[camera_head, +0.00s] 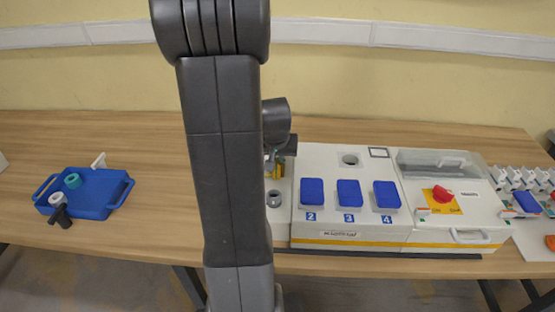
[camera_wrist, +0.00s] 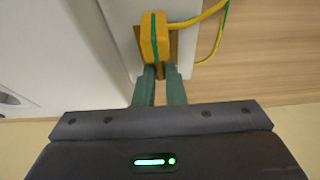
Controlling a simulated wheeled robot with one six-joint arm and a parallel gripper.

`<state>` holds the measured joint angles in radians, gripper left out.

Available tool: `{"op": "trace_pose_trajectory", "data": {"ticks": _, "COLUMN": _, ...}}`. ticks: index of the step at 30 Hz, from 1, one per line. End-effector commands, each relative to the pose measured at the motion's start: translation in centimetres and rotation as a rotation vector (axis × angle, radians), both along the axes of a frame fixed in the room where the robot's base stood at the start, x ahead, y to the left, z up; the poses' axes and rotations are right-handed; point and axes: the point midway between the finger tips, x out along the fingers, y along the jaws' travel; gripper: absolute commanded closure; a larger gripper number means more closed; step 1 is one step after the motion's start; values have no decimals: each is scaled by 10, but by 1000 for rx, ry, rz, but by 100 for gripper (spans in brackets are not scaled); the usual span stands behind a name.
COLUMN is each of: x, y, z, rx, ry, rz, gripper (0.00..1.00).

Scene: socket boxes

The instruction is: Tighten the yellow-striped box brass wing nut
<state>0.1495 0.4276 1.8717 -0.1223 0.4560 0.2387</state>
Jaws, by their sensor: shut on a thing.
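The yellow-striped box (camera_head: 328,167) is white, with a yellow stripe low on its front, on the wooden table. In the wrist view, a yellow-and-green cable lug (camera_wrist: 154,38) sits at a brown-brass plate beside the white box wall (camera_wrist: 112,30). My gripper (camera_wrist: 160,72) has its two teal fingers close together just below the lug. They are shut on a small brass part, which I take as the wing nut; the fingers hide most of it. In the head view my gripper (camera_head: 271,163) is at the box's left side, partly hidden by my arm.
The box carries blue socket covers (camera_head: 349,194) and a red switch (camera_head: 442,193). A grey ring (camera_head: 274,198) lies at its left. A blue tray (camera_head: 100,190) with fittings stands far left. Yellow-green cable (camera_wrist: 212,12) runs near my fingers. Bare table lies between tray and arm.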

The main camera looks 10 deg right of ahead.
Motion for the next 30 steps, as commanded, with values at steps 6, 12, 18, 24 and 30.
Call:
{"op": "trace_pose_trajectory", "data": {"ticks": 6, "x": 0, "y": 0, "z": 0, "rx": 1, "ry": 0, "rz": -8, "gripper": 100}}
{"op": "trace_pose_trajectory", "data": {"ticks": 12, "x": 0, "y": 0, "z": 0, "rx": 1, "ry": 0, "rz": -7, "gripper": 74}}
{"op": "trace_pose_trajectory", "data": {"ticks": 18, "x": 0, "y": 0, "z": 0, "rx": 0, "ry": 0, "rz": -6, "gripper": 68}}
{"op": "trace_pose_trajectory", "data": {"ticks": 24, "x": -1, "y": 0, "z": 4, "rx": 0, "ry": -2, "rz": -6, "gripper": 68}}
{"op": "trace_pose_trajectory", "data": {"ticks": 30, "x": -9, "y": 3, "z": 25, "rx": 0, "ry": -4, "rz": -6, "gripper": 68}}
